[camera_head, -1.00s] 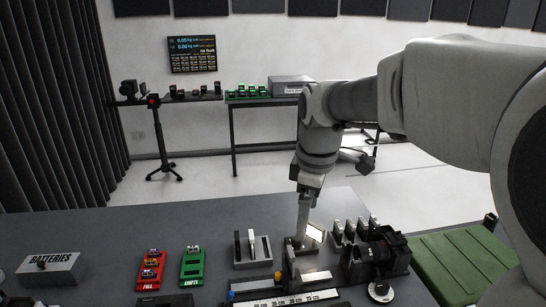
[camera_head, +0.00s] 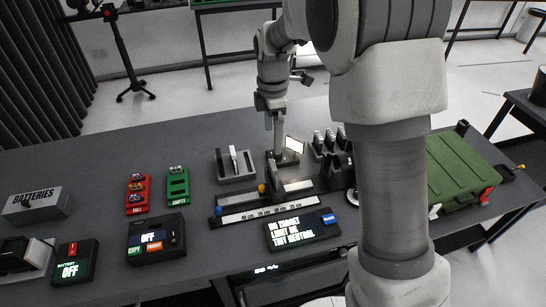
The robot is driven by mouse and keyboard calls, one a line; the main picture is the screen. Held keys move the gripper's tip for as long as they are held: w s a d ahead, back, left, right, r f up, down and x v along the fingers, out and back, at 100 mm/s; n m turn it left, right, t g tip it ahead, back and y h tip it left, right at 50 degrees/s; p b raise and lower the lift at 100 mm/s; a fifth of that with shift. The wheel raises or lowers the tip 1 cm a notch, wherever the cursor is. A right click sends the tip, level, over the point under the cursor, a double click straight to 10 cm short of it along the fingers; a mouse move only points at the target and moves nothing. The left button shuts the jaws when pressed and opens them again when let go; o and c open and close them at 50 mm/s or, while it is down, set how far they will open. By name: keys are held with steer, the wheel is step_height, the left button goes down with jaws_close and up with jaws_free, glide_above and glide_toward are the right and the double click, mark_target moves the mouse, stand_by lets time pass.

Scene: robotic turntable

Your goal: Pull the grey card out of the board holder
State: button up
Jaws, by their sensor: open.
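The board holder (camera_head: 237,179) is a small dark grey block on the table, just left of the picture's middle. Thin upright boards stand in its slots: a dark one at the left, a white one (camera_head: 233,158) in the middle and a grey one, which looks like the grey card (camera_head: 248,161), at the right. My gripper (camera_head: 277,150) points down to the right of the holder, apart from the cards. It is open, and nothing shows between its fingers. Its fingertips are small and partly merge with a dark stand behind them.
A lit white panel (camera_head: 294,145) stands close right of my gripper. A slider rail (camera_head: 265,212) and a message display (camera_head: 302,230) lie in front. Red (camera_head: 138,194) and green (camera_head: 177,187) battery trays lie left. A green case (camera_head: 462,170) is at the right. Table behind the holder is clear.

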mark_target(273, 165)
step_height(273, 165, down, 11)
steer(key=shift+r, duration=0.2)
steer(key=shift+c, duration=0.3)
steer(key=c, duration=1.4)
steer(key=shift+r+p, duration=1.85)
steer(key=shift+r, duration=0.95)
